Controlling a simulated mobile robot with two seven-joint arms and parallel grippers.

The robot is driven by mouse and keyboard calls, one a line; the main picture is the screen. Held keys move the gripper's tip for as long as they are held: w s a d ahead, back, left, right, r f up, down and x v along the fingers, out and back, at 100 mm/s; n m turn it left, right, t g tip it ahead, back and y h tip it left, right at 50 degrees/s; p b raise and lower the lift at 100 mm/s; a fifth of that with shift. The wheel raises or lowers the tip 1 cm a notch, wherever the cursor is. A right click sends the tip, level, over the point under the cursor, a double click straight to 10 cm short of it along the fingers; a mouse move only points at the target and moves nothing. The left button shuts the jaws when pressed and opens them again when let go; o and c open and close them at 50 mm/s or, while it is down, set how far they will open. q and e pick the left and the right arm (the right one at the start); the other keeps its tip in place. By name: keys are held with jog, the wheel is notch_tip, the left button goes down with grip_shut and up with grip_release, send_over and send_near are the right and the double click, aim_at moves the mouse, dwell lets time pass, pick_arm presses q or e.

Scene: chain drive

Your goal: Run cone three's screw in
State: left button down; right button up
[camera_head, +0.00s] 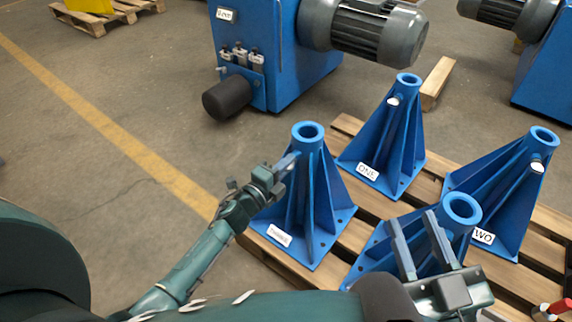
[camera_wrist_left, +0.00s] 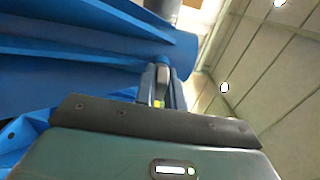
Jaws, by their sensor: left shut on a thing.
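Cone three (camera_head: 314,215) is a blue ribbed cone on a square foot with a "THREE" label, standing upright on the pallet. My left gripper (camera_head: 290,160) is at the left side of its collar, just below the top ring. In the left wrist view its fingers (camera_wrist_left: 162,80) are closed together against the blue cone (camera_wrist_left: 85,55). They are shut on cone three's screw, which is mostly hidden between them; I cannot tell how deep it sits. My right gripper (camera_head: 411,218) is open and empty, its two fingers apart above the front blue cone (camera_head: 462,211).
Cone one (camera_head: 385,150) and cone two (camera_head: 510,200) stand behind and right on the wooden pallet (camera_head: 350,125), each with a pale-ended screw (camera_head: 393,101) near its top. A blue machine (camera_head: 262,50) with a motor stands behind.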

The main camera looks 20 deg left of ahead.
pick_arm(q)
jog(key=shift+s+f, duration=0.1)
jog(key=shift+f, duration=0.05)
jog(key=c, duration=1.5)
grip_release()
jog(key=shift+s, duration=0.1)
jog(key=p+v, duration=0.3)
jog(key=v, duration=1)
